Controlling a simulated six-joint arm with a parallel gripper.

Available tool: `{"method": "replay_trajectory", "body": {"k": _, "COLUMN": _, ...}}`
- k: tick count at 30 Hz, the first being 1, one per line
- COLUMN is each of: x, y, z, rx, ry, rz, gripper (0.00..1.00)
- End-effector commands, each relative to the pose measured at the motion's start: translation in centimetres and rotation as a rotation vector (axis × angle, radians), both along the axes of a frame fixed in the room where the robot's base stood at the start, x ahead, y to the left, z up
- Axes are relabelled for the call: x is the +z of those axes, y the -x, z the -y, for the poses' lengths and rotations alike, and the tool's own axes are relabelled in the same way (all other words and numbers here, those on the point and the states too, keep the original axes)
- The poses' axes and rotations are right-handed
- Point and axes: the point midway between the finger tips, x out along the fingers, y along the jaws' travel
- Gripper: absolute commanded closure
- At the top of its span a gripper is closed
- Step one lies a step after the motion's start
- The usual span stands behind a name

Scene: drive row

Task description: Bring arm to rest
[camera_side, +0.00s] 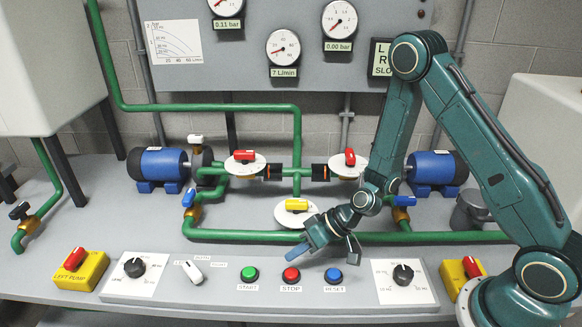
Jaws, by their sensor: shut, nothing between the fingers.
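My arm reaches in from the right and bends down over the bench. My gripper (299,249) is shut and empty, in the air above the front panel (225,295), with its tips pointing left and down. It is above and behind the red STOP button (291,277) and appears apart from it. The green START button (249,275) is to its left and the blue RESET button (333,276) to its right. A white disc with a yellow handle (297,205) is just behind the gripper, partly covered by my arm.
Green pipes (255,237) run behind the gripper, with red-handled valves (245,156) and blue motors (158,164). Black knobs (134,267) and a white lever (193,272) stand on the panel. Yellow switch boxes (80,270) flank it. Gauges (283,47) hang on the back board.

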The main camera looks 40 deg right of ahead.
Motion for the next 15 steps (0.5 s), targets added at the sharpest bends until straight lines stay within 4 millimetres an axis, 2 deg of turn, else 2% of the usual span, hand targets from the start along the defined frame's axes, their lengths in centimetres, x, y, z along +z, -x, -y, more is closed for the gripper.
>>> {"method": "replay_trajectory", "body": {"k": 6, "x": 1.6, "y": 0.0, "z": 0.0, "rx": 0.001, "ry": 0.001, "rz": 0.002, "gripper": 1.00}}
{"method": "replay_trajectory", "body": {"k": 15, "x": 2.1, "y": 0.0, "z": 0.0, "rx": 0.001, "ry": 0.000, "rz": -0.002, "gripper": 1.00}}
